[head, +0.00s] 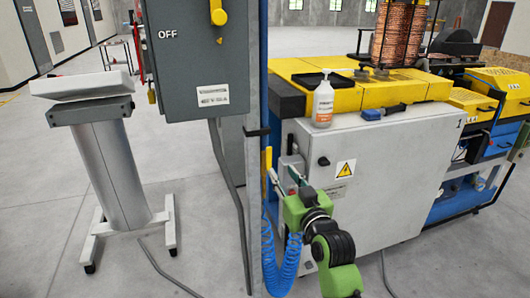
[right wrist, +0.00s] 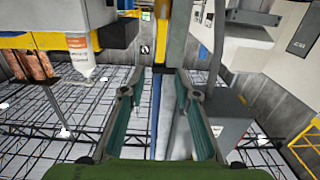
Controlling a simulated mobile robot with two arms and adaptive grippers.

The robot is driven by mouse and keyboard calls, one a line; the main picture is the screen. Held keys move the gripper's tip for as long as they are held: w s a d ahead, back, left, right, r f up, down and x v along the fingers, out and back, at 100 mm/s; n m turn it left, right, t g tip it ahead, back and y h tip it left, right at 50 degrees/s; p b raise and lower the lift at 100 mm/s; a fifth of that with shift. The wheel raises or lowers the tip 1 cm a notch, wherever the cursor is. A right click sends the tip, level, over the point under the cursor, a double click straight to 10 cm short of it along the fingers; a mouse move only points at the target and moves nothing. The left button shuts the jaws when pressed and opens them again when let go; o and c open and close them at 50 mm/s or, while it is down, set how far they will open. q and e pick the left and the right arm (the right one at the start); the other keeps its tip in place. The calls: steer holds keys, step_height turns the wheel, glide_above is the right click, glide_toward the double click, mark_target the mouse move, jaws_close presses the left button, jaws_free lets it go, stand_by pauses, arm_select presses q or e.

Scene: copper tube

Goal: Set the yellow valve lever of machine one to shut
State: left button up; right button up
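The yellow valve lever (head: 267,161) stands upright along the thin blue pipe (head: 264,75) at the left end of the machine marked 1 (head: 400,165). My right gripper (head: 281,173) is just right of the lever, its fingers pointing toward the pipe. In the right wrist view the right gripper (right wrist: 162,85) is open, with nothing held. There a yellow upright piece, seemingly the lever (right wrist: 163,35), shows beyond the fingertips, roughly in line with the gap. I cannot tell whether a finger touches it. My left gripper is out of view.
A coiled blue hose (head: 280,265) hangs below the lever. A grey post (head: 252,190) and the grey OFF cabinet (head: 200,70) stand close on the left. A white bottle (head: 323,103) stands on the machine top. A grey stand (head: 118,165) is farther left, with open floor around it.

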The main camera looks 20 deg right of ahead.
mark_target(270, 154)
steer(key=w, duration=0.4)
steer(key=w+p, duration=0.1)
steer(key=w, duration=0.7)
steer(key=shift+w+a+f+p, duration=0.1)
steer(key=shift+w+a+p, duration=0.15)
steer(key=shift+p, duration=0.1)
jaws_close()
